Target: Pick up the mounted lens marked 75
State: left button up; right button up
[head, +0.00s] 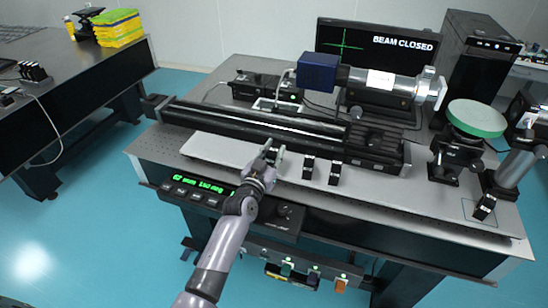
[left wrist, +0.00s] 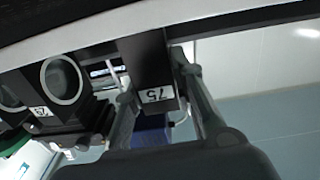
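The mounted lens marked 75 (left wrist: 150,72) is a dark block-shaped mount with a white label, which reads upside down in the left wrist view. My left gripper (left wrist: 160,92) has one finger on each side of this mount, close against it, and appears shut on it. In the head view the left gripper (head: 271,150) is at the pale board on the optical table, and its fingers partly hide the mount. I cannot tell whether the mount touches the board. The lens opening is not visible. My right gripper is in neither view.
Two similar mounts (head: 308,168) (head: 335,173) stand to the right on the pale board (head: 225,150). In the left wrist view a neighbouring ring mount (left wrist: 62,80) is close by. A long black rail (head: 250,124) runs behind. A green-topped stand (head: 476,118) is at right.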

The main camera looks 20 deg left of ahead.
pick_arm(q)
grip_shut()
jog(key=shift+r, duration=0.15)
